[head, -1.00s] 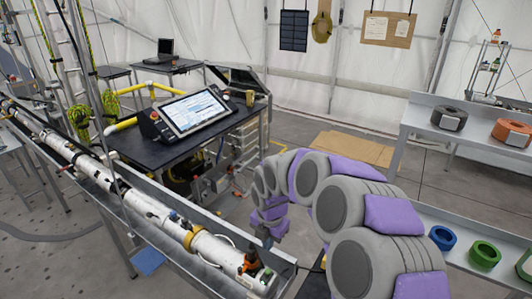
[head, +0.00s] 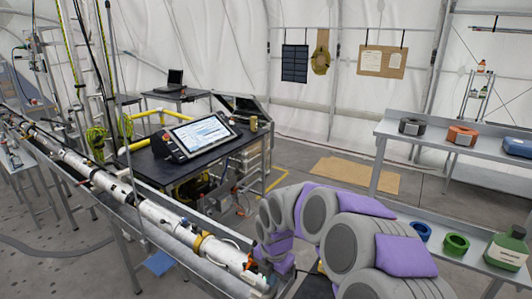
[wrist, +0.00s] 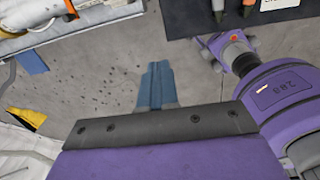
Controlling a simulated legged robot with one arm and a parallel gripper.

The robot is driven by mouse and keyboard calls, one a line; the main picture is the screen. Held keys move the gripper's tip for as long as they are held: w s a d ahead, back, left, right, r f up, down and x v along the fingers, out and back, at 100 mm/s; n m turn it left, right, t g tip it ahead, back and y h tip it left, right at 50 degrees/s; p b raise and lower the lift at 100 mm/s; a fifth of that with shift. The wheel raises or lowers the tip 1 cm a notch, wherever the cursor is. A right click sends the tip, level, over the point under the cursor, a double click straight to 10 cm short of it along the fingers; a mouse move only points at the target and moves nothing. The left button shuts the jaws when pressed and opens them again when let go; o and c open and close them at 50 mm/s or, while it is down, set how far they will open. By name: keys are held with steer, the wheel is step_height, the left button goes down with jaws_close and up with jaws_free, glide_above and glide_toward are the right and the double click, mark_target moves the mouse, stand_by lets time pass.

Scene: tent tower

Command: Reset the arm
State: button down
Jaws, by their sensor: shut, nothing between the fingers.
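My arm (head: 345,235), grey with purple pads, is folded in the lower right of the head view. My gripper (wrist: 158,70) shows in the wrist view as blue fingers held together, with nothing between them. It points over bare grey floor, apart from any object. In the head view the fingers cannot be made out behind the arm links.
A long white pipe assembly (head: 155,212) lies in a metal trough on the left. A black table (head: 150,165) carries a tilted screen (head: 203,133). On the right, shelves hold coloured rings (head: 455,243) and a green bottle (head: 508,248). Cardboard (head: 355,174) lies on the floor.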

steer(key=s+d+m+g+b, duration=0.1)
steer(key=s+d+m, duration=0.3)
steer(key=s+m, duration=0.5)
steer(key=s+d+m+g+b, duration=0.1)
steer(key=s+d+m+b, duration=0.3)
steer(key=s+m, duration=0.6)
steer(key=s+d+m+b, duration=0.2)
steer(key=s+d+m, duration=0.2)
steer(key=s+m, duration=0.5)
steer(key=s, duration=0.7)
steer(key=shift+d+f+m+g+b, duration=0.35)
steer(key=shift+m+g+b, duration=0.05)
steer(key=shift+d, duration=0.1)
